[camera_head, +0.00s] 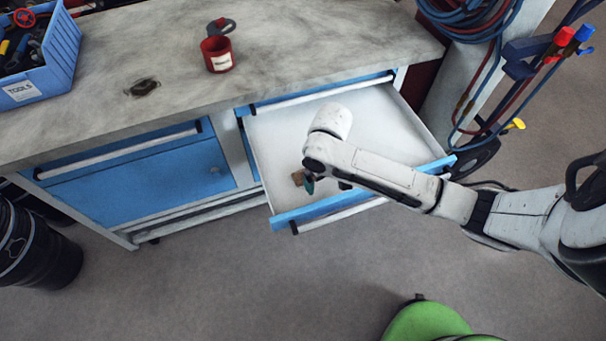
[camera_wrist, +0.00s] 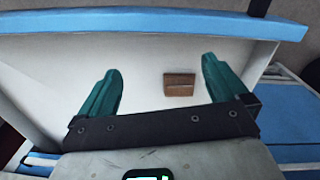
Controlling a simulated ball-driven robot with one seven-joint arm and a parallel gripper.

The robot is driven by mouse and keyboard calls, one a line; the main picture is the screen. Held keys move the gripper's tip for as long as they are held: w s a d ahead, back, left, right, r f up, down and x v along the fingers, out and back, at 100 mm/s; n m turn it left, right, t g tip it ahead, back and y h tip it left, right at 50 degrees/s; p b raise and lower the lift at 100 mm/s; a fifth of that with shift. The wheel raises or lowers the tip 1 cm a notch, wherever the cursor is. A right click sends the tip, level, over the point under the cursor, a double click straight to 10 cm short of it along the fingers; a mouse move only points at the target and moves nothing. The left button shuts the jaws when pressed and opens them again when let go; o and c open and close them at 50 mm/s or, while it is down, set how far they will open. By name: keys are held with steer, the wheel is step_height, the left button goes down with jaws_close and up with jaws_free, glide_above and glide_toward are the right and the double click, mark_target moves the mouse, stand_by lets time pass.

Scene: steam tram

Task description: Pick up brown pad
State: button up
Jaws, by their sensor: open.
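The brown pad (camera_wrist: 179,85) is a small brown block lying on the white floor of the open drawer (camera_head: 278,140). In the wrist view it shows between the fingers of my gripper (camera_wrist: 160,86), closer to the right-hand finger. The teal fingers are spread apart with nothing between them in their grasp. In the head view my gripper (camera_head: 309,185) points down into the drawer near its front, and the brown pad (camera_head: 298,177) shows just left of it, partly hidden. I cannot tell how far the fingertips are above the pad.
The drawer's blue front (camera_head: 335,204) and side walls surround the gripper. Hoses on a cart (camera_head: 540,60) stand at the right. A green object (camera_head: 428,322) is on the floor in front.

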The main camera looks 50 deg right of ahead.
step_height(320, 180, up, 3)
steer(key=m, duration=0.2)
glide_above(297, 176)
steer(key=s+d, duration=0.1)
steer(key=d, duration=0.1)
step_height(297, 176, down, 5)
steer(key=shift+f+b, duration=0.1)
steer(key=shift+b, duration=0.2)
steer(key=shift+w+d+f, duration=0.1)
steer(key=shift+f, duration=1.15)
steer(key=shift+w+d+f, duration=0.1)
steer(key=shift+f, duration=1.15)
steer(key=shift+c, duration=0.4)
steer(key=c, duration=1)
